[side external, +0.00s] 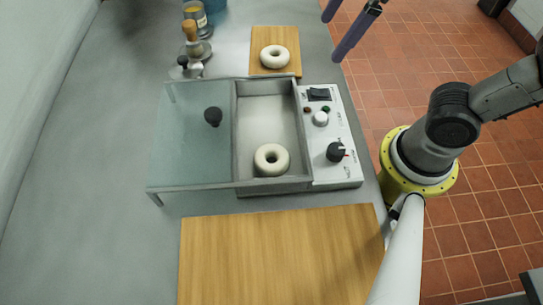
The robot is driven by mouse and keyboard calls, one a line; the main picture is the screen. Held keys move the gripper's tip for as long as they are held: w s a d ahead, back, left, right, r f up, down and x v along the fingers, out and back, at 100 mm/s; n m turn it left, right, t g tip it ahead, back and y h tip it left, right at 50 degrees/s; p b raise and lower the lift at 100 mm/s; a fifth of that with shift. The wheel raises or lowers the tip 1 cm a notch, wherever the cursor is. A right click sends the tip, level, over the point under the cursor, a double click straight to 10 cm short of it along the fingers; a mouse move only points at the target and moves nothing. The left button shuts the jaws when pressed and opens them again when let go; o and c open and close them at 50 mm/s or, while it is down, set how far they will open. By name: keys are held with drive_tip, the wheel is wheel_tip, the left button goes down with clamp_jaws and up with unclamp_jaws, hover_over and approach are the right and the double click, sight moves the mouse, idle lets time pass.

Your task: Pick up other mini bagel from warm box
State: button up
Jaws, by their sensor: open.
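A pale mini bagel (271,159) lies inside the warm box (242,150), near the front end of its open compartment. Another pale mini bagel (274,57) lies on a small wooden board (263,35) behind the box. The box's glass lid (185,140) with a black knob is slid to the left, leaving the compartment uncovered. My gripper (338,31) is at the top edge, right of the small board, with its two dark fingers apart and nothing between them. Its upper part is cut off by the picture edge.
The control panel (328,140) with knobs and a switch forms the right side of the box. A large empty wooden board (270,255) lies in front. Several jars and a wooden-handled tool (191,32) stand at the back left. The grey counter (100,200) is clear on the left.

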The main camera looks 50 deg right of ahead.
drive_tip(key=w+a+f+n+g, duration=0.15)
drive_tip(key=a+n, duration=0.25)
drive_tip(key=a, duration=0.4)
drive_tip(key=n+g, duration=0.2)
drive_tip(key=n, duration=0.1)
hover_over(272, 154)
drive_tip(key=d, duration=0.1)
wheel_tip(272, 154, down, 3)
drive_tip(key=f, duration=0.4)
drive_tip(key=a+f, duration=0.1)
drive_tip(key=f, duration=0.8)
drive_tip(key=shift+s+a+f, duration=0.3)
drive_tip(key=shift+s+a, duration=0.05)
drive_tip(key=shift+a, duration=0.05)
drive_tip(key=c, duration=1.1)
